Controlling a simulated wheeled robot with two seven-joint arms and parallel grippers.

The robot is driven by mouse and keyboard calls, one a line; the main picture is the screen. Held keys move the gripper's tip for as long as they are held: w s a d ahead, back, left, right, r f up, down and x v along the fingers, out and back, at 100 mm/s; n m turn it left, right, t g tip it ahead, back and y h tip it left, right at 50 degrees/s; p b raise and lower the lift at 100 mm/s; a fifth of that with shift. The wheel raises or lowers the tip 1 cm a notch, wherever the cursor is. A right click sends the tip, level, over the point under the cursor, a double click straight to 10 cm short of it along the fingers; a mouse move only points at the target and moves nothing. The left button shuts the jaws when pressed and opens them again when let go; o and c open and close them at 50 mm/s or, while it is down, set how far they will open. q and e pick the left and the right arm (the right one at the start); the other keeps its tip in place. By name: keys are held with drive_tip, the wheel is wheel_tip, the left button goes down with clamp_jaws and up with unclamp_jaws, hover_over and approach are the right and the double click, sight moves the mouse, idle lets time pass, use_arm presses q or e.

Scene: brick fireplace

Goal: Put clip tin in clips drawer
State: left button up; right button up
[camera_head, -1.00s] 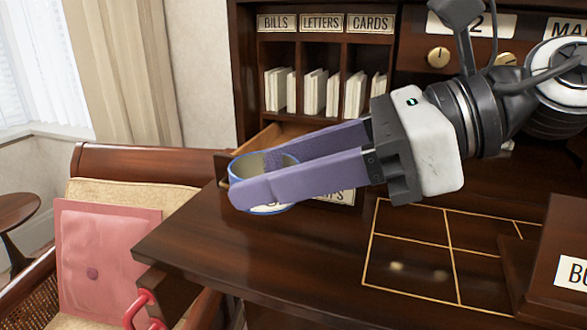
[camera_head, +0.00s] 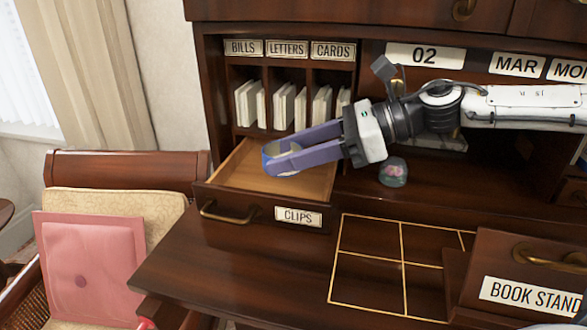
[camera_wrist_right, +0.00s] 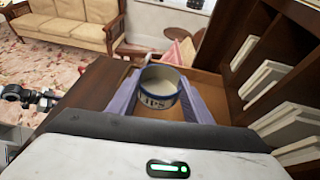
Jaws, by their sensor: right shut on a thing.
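The clip tin (camera_head: 270,153) is a small round open tin, pale with blue rims. My right gripper (camera_head: 285,157) is shut on it, with one purple finger on each side. The tin also shows between the fingers in the right wrist view (camera_wrist_right: 160,88), with part of its lettering visible. The clips drawer (camera_head: 262,213) is pulled open and labelled CLIPS. The gripper holds the tin above the open drawer, whose visible wooden floor is bare. The tin's height above the floor is hard to tell.
Pigeonholes (camera_head: 290,88) with envelopes stand behind the drawer. A glass paperweight (camera_head: 393,172) sits right of the gripper. A chair with a pink cushion (camera_head: 90,265) is at left.

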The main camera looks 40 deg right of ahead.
sight(294, 194)
drive_tip(key=shift+w+d, duration=0.65)
drive_tip(key=shift+d, duration=0.15)
wheel_tip(294, 194, down, 2)
drive_tip(key=shift+f+p, duration=0.2)
drive_tip(key=shift+p, duration=0.1)
wheel_tip(294, 194, down, 4)
drive_tip(key=shift+f, duration=0.1)
drive_tip(key=shift+w+d+f, duration=0.15)
drive_tip(key=shift+f, duration=0.05)
